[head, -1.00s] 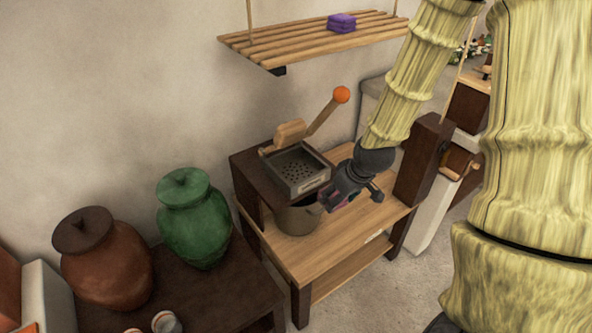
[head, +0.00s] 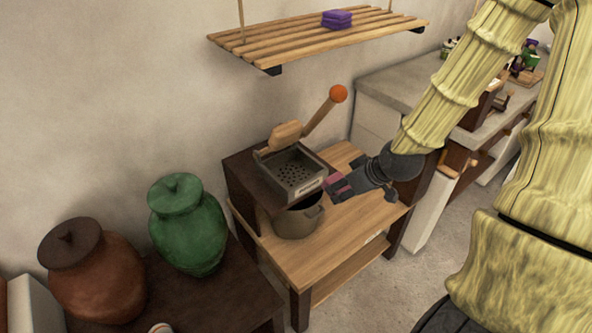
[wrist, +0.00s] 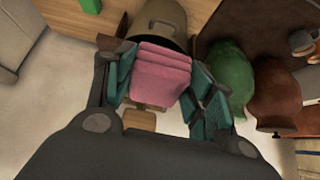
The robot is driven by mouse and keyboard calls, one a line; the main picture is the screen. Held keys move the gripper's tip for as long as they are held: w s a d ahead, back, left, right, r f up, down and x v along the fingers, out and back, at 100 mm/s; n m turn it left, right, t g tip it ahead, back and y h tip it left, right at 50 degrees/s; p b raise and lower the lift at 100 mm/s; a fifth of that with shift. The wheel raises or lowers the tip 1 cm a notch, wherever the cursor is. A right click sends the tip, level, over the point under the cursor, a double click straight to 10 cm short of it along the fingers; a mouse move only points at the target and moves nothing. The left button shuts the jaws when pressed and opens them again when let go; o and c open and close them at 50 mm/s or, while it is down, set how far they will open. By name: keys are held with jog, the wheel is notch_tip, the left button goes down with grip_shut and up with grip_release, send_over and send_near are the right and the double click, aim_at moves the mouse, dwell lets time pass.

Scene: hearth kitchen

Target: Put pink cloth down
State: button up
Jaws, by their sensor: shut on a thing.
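The pink cloth (wrist: 160,75) is a folded stack, held between the two fingers of my gripper (wrist: 158,88) in the wrist view. In the head view my gripper (head: 343,188) is shut on the cloth (head: 336,181). It is above the small wooden table (head: 345,229), at the right of a pot (head: 298,219) and close to the front of a press-like device (head: 296,171). The cloth appears to be clear of the tabletop, and my fingers hide part of it.
The pot stands on the table below the device, whose lever has an orange knob (head: 338,93). A slatted shelf (head: 290,45) above holds a purple cloth (head: 337,18). Green (head: 187,225) and brown (head: 95,275) jars stand at left. The table's right part is bare.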

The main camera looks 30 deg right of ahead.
jog(key=shift+w+a+f+t, duration=0.1)
jog(key=shift+w+f+t, duration=0.1)
jog(key=shift+w+t, duration=0.4)
jog(key=w+f, duration=0.1)
jog(key=w, duration=0.4)
jog(key=w+f+p, duration=0.1)
jog(key=w, duration=0.5)
jog(key=w+a+f+p, duration=0.1)
jog(key=w, duration=0.5)
jog(key=shift+a, duration=0.1)
jog(key=shift+w+f, duration=0.15)
jog(key=shift+f, duration=0.5)
jog(key=shift+w+f, duration=0.15)
jog(key=shift+f, duration=0.5)
jog(key=shift+w+g+p, duration=0.3)
jog(key=shift+g+p, duration=0.05)
jog(key=shift+g, duration=0.25)
jog(key=shift+w+a+r+g+p, duration=0.1)
jog(key=shift+w+r+g+p, duration=0.1)
jog(key=shift+g+p, duration=0.4)
jog(key=shift+w+f+g, duration=0.1)
jog(key=shift+w+g, duration=0.15)
jog(key=shift+g, duration=0.45)
jog(key=shift+s+f+p, duration=0.1)
jog(key=shift+f+p, duration=0.25)
jog(key=shift+f, duration=0.55)
